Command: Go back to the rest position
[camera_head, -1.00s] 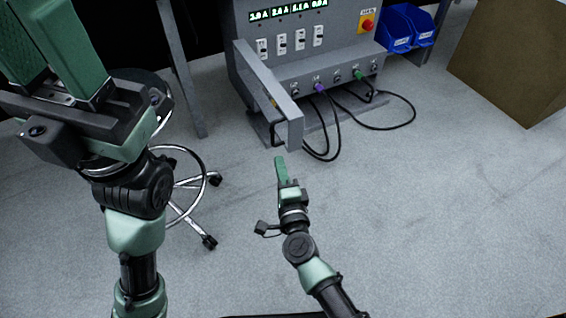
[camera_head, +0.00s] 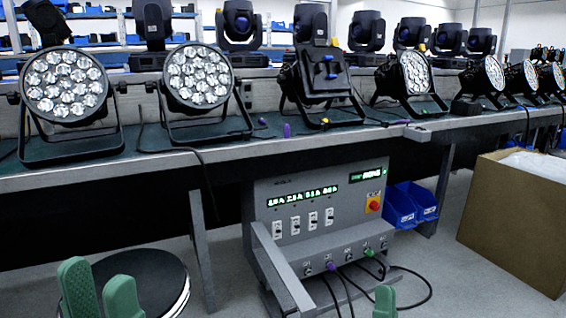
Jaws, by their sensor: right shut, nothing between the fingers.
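My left gripper (camera_head: 100,291) shows at the bottom left, its two green fingers upright and apart with nothing between them. It appears in front of the round black stool seat. My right gripper (camera_head: 385,301) shows at the bottom edge, right of centre, as one green fingertip shape. It is shut and empty, in front of the cables by the grey power box (camera_head: 320,215). The rest of both arms is below the picture.
A long bench (camera_head: 160,160) crosses the view, carrying several par cans (camera_head: 65,84) and a tilted black fixture (camera_head: 322,80). Below it are blue bins (camera_head: 412,204). A black stool (camera_head: 145,280) stands at left, a cardboard box (camera_head: 515,225) at right. Some floor is clear between.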

